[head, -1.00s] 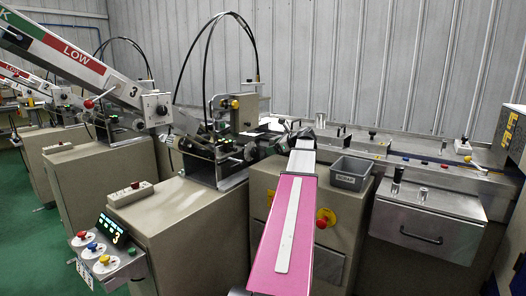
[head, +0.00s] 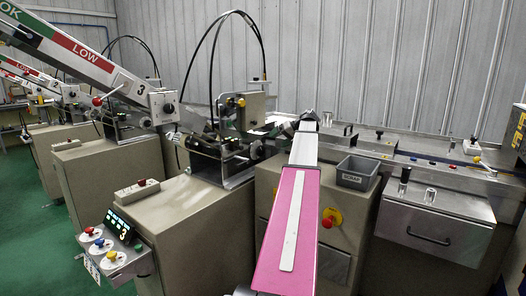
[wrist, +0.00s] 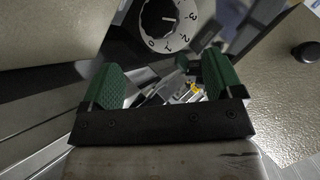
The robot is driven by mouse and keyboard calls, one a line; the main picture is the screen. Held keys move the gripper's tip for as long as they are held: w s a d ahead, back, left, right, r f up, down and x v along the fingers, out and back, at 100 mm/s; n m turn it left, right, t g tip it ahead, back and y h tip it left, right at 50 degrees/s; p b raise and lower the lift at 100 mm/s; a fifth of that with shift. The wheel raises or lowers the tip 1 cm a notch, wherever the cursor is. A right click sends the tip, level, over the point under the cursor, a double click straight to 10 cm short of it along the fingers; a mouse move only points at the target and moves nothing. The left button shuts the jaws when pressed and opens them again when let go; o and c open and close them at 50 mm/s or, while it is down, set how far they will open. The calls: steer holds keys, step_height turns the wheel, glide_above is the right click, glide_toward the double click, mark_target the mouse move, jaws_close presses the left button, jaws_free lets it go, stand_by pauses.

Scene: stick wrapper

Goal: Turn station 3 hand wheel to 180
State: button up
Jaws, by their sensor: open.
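Station 3 has a "3" label (head: 139,88) on its sloping chute and a "3" on its lit control panel (head: 122,230). A black round knob (head: 169,108) sits on the box at the chute's lower end. I cannot tell which part is the hand wheel. My gripper (head: 308,119) is at the far end of my pink and white arm, small in the head view. In the wrist view its green jaws (wrist: 165,82) are apart with nothing gripped between them. A black knob on a white numbered dial (wrist: 160,18) lies beyond them at the top, apart from the jaws.
A grey bin (head: 357,172) and a red emergency button (head: 327,219) are close to the right of my arm. The steel conveyor (head: 430,165) runs along the right. Cables loop above station 3's mechanism (head: 222,160). Green floor (head: 50,240) is open at left.

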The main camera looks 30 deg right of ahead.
mark_target(263, 150)
steer(key=n, duration=0.4)
steer(key=shift+w+d+r+g, duration=0.25)
steer(key=shift+w+g, duration=0.05)
steer(key=shift+n, duration=0.6)
steer(key=x, duration=1)
steer(key=shift+w+a+f, duration=0.2)
steer(key=shift+a+f, duration=0.05)
steer(key=shift+a, duration=0.05)
